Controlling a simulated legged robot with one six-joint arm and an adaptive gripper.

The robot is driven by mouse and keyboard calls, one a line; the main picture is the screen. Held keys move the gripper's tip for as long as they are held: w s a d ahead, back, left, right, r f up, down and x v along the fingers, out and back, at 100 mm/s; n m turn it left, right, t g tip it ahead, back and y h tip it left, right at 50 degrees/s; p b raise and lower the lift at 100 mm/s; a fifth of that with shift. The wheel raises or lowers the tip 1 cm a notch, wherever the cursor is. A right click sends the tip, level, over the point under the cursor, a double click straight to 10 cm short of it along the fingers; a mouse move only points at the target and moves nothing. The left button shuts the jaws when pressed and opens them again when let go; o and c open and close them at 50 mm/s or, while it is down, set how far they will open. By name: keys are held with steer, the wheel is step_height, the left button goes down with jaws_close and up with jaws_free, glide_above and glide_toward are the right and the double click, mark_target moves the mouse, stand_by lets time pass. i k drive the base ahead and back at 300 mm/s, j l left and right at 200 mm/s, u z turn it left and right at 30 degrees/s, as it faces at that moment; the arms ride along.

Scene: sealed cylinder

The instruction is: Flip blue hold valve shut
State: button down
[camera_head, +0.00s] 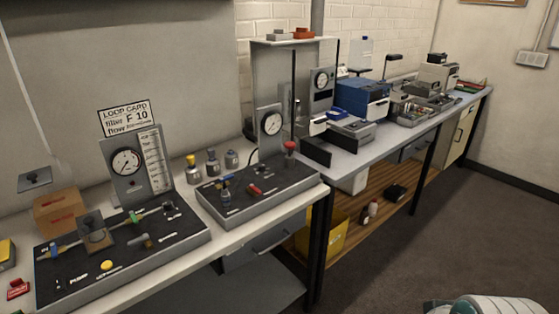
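Two dark control panels with gauges stand on the near bench. On the left panel (75,277), a small blue part (54,250) sits at the left end of a pipe, with a green handle (134,217) and a grey handle (140,240) to its right. On the second panel (270,195), a small dark bluish upright part (225,197) stands near the left, beside a red lever (255,190). The labels are too small to read, so I cannot tell which blue part is the hold valve or how its handle is set.
A "LOOP CARD" sign (126,117) stands above the left gauge (126,161). Small canisters (212,161) stand behind the panels. A cardboard box (58,212) is at the left. A blue machine (362,98) and trays fill the far bench.

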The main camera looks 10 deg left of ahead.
mark_target(221, 181)
steer(key=i+j, duration=0.9)
steer(key=i, duration=0.15)
